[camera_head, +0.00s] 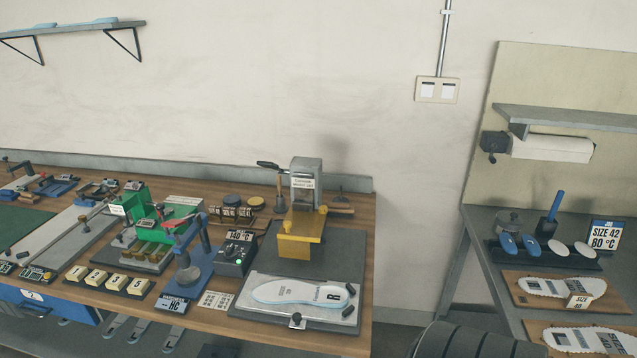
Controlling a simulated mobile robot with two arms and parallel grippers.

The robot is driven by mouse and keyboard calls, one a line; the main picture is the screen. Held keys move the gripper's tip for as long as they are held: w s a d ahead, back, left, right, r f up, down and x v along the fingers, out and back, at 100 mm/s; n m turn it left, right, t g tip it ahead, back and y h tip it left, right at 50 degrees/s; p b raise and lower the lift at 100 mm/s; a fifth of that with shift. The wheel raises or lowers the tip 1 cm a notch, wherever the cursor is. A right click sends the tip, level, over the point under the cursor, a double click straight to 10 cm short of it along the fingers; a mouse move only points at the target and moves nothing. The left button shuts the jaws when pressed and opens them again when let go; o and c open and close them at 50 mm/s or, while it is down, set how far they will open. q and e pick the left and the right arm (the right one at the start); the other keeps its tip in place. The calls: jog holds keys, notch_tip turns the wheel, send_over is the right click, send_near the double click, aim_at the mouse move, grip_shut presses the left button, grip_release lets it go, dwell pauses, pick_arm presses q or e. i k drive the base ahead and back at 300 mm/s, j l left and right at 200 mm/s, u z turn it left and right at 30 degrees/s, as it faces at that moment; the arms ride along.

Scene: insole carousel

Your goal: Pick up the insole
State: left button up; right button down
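A white insole-shaped piece with a light blue edge and an "R" mark (290,291) lies flat on a pale metal plate (262,313) at the front right of the wooden bench. A small dark block is at its right end. Two more white sole-shaped pieces lie on brown boards on the grey table at right: one (548,287) farther back, one (590,341) nearer. I cannot tell for sure which piece is the task's insole. Neither of my grippers is in view.
A yellow and grey press (303,228) stands behind the plate. A black control box (235,256) and a blue lever tool (190,262) stand left of it. Numbered yellow blocks (105,280) line the bench front. A gap separates bench and grey table (490,250).

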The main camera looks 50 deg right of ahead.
aim_at(284, 292)
jog(key=z, duration=1.6)
jog(key=j, duration=0.2)
